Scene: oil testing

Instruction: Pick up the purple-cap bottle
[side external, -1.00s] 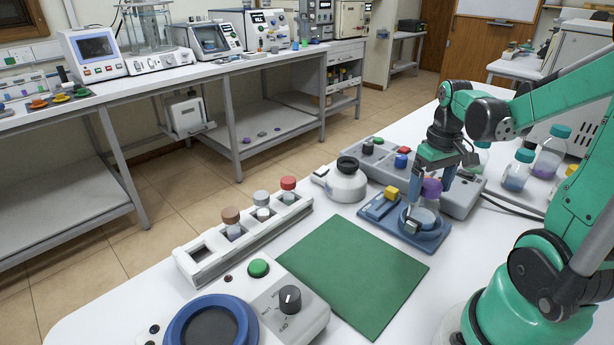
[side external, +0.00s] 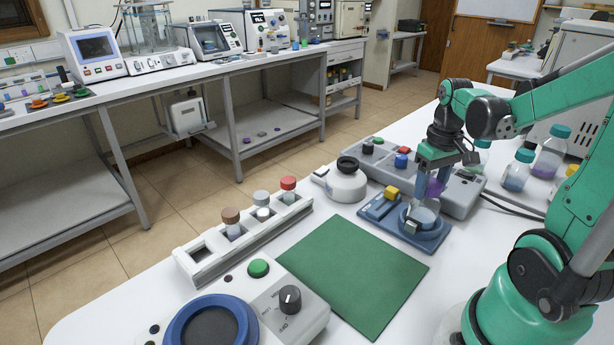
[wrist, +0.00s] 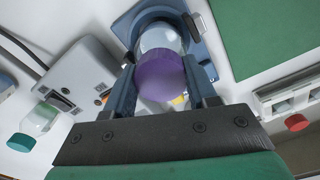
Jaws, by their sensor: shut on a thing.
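The purple-cap bottle stands in the round holder of a blue device (side external: 393,238). Its clear lower part (side external: 425,215) shows below my gripper, and its purple cap (side external: 434,188) is partly hidden by a finger. In the wrist view the purple cap (wrist: 162,78) lies between the two fingers, with the bottle body behind it inside the blue ring (wrist: 197,45). My gripper (side external: 424,192) points straight down over the holder, its fingers on both sides of the bottle. It is shut on the bottle. The bottle looks upright, and I cannot tell whether its base touches the holder.
A green mat (side external: 350,275) lies left of the blue device. A white rack (side external: 245,235) holds brown-, grey- and red-capped bottles, with an empty slot at its near end. A white flask-like vessel (side external: 346,182) and a grey control box (side external: 460,195) stand close behind.

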